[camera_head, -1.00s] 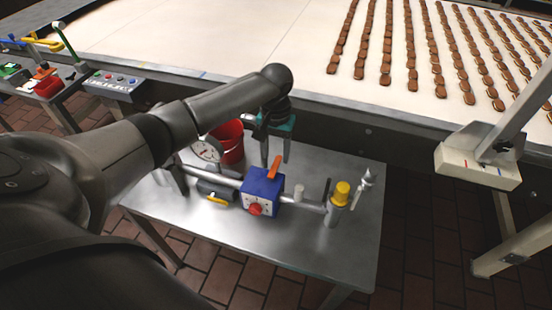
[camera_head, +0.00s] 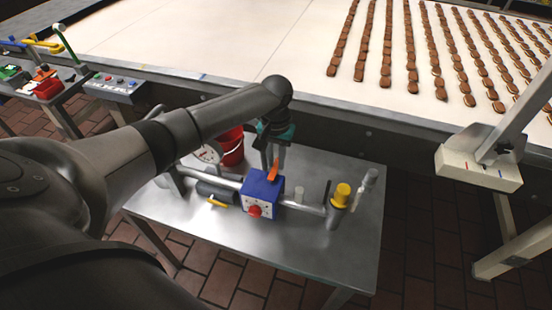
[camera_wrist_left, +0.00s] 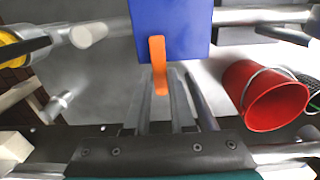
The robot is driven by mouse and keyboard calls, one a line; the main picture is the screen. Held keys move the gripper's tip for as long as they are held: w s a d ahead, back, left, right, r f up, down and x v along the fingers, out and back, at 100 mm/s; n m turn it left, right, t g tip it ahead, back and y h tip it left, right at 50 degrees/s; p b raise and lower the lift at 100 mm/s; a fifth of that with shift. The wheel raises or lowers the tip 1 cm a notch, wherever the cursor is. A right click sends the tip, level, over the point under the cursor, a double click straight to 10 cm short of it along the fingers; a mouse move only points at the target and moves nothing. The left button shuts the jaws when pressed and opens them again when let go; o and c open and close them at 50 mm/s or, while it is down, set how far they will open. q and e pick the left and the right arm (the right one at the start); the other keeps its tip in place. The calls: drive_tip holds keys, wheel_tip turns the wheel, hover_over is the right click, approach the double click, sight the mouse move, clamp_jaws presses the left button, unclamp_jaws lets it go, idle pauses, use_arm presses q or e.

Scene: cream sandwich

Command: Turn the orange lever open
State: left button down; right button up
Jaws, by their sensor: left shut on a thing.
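The orange lever (camera_head: 273,172) stands up on the back of the blue valve box (camera_head: 263,188), which sits in the pipe line on the metal table. In the left wrist view the lever (camera_wrist_left: 158,62) points from the blue box (camera_wrist_left: 172,25) toward my gripper. My left gripper (camera_head: 274,157) reaches down from behind the box. Its two fingers (camera_wrist_left: 161,80) lie on either side of the lever and are shut on it. The fingertips partly overlap the lever in the head view. My right gripper is not in view.
A yellow-capped fitting (camera_head: 341,195) and a red knob (camera_head: 255,211) are nearby. The conveyor edge lies behind the table (camera_head: 310,248), whose front is clear.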

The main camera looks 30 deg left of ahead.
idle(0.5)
use_arm(q)
drive_tip(key=d+m+p, duration=0.1)
drive_tip(key=m+p, duration=0.2)
drive_tip(key=m, duration=0.2)
drive_tip(key=s+d+m+p, duration=0.1)
drive_tip(key=d+m+p, duration=0.1)
drive_tip(key=m, duration=0.4)
drive_tip(key=s+d+m+p, duration=0.1)
drive_tip(key=m+p, duration=0.4)
drive_tip(key=shift+d, duration=0.2)
drive_tip(key=shift+s+m, duration=0.1)
drive_tip(key=shift+m, duration=0.3)
drive_tip(key=c, duration=0.8)
unclamp_jaws()
drive_tip(key=shift+o, duration=0.2)
drive_tip(key=shift+r, duration=0.1)
